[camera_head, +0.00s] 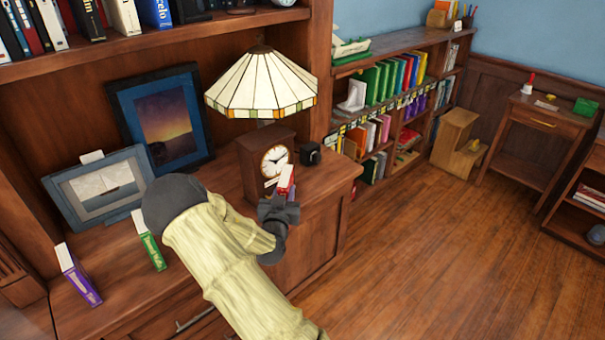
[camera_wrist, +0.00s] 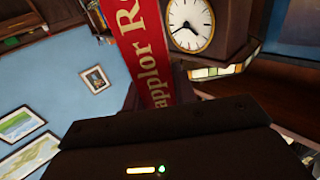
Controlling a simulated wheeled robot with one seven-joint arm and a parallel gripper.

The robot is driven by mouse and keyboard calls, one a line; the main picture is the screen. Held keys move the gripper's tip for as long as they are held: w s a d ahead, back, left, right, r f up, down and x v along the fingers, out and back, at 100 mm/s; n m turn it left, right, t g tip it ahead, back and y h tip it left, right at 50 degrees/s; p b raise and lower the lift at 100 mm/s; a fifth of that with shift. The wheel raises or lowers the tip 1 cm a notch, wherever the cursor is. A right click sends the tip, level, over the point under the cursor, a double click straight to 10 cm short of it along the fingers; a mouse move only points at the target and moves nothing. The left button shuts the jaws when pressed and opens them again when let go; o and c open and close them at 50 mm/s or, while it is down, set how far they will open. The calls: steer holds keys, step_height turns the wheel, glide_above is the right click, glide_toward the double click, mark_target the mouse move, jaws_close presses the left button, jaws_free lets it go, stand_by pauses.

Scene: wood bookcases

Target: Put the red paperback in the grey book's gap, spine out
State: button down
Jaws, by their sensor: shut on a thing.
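My gripper (camera_head: 282,203) is shut on the red paperback (camera_head: 287,178), in front of the mantel clock in the head view. In the wrist view the red paperback (camera_wrist: 145,50) rises from the jaws, with pale lettering on its red face. Its lower end is hidden by my gripper. In the head view its pale top edge shows, and it looks roughly upright. I cannot pick out the grey book or its gap for sure; a row of books (camera_head: 90,20) stands on the upper left shelf, cut off by the frame's top.
The clock (camera_head: 257,165) and stained-glass lamp (camera_head: 263,85) stand close behind my gripper. Framed pictures (camera_head: 100,190), a green book (camera_head: 149,243) and a purple book (camera_head: 78,275) stand on the cabinet top. A low bookcase (camera_head: 395,45) stands beyond. The wood floor at right is clear.

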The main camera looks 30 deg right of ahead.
steer(key=s+a+n+t+y+p, duration=0.2)
steer(key=s+a+y+p, duration=0.3)
steer(key=a+p, duration=0.4)
steer(key=s+a+n+t+y+p, duration=0.1)
steer(key=s+a+n+y+p, duration=0.4)
steer(key=a+p, duration=0.4)
steer(key=s+y+p, duration=0.1)
steer(key=p, duration=0.2)
steer(key=shift+r+n+t, duration=0.2)
steer(key=shift+n+t, duration=0.1)
steer(key=shift+t, duration=0.1)
steer(key=shift+a, duration=0.15)
